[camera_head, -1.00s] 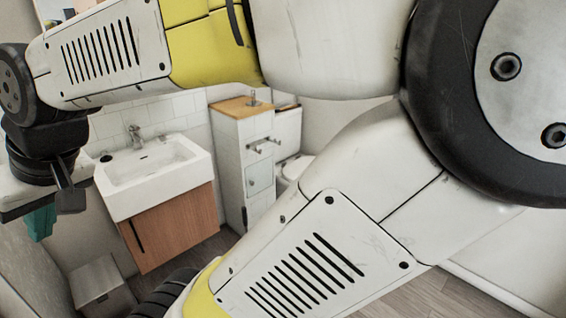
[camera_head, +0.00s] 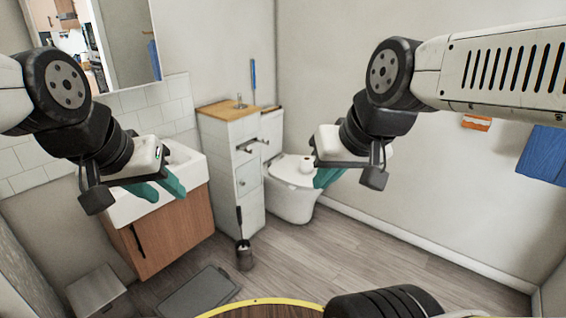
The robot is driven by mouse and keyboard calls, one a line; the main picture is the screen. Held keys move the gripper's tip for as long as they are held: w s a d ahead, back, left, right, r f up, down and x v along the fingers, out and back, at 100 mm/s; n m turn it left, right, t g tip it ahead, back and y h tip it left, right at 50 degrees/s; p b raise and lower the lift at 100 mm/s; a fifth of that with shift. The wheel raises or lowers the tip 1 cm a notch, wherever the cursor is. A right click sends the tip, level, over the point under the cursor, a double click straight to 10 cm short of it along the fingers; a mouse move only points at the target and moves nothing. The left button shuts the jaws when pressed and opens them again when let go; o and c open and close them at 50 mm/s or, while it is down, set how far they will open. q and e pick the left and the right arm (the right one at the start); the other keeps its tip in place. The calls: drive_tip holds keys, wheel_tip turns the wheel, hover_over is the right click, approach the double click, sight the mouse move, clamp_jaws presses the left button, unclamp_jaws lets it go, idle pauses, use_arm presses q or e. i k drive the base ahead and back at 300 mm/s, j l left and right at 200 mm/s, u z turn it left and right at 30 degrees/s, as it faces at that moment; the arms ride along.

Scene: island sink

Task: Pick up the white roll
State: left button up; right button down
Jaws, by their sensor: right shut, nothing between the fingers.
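A small white roll (camera_head: 306,164) with a dark centre appears to rest on the closed lid of the white toilet at the back. My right gripper (camera_head: 328,178), with teal fingers, is at the right of the roll in the picture. It is shut and empty, and looks nearer to me than the toilet, apart from the roll. My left gripper (camera_head: 165,190) is in front of the sink at the left, with its two teal fingers apart and nothing between them.
The toilet (camera_head: 292,203) stands beside a narrow white cabinet (camera_head: 229,165) with a wooden top. A sink unit (camera_head: 170,235) is at the left. A toilet brush (camera_head: 243,255), a grey bin (camera_head: 97,290) and a dark scale-like slab (camera_head: 199,295) are on the floor. The floor at centre right is clear.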

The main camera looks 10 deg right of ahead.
sight(306, 162)
drive_tip(key=z, duration=0.5)
drive_tip(key=i+l+u, duration=0.1)
drive_tip(key=i, duration=0.45)
drive_tip(key=i+l+u, duration=0.15)
drive_tip(key=i, duration=0.35)
drive_tip(key=i+l+u, duration=0.1)
drive_tip(key=i, duration=0.45)
drive_tip(key=i+l+u, duration=0.1)
drive_tip(key=i+l, duration=0.15)
drive_tip(key=i, duration=0.25)
drive_tip(key=i+l+u, duration=0.1)
drive_tip(key=i+l, duration=0.2)
drive_tip(key=i, duration=0.25)
drive_tip(key=i+l+u, duration=0.15)
drive_tip(key=i+l, duration=0.15)
drive_tip(key=i, duration=0.2)
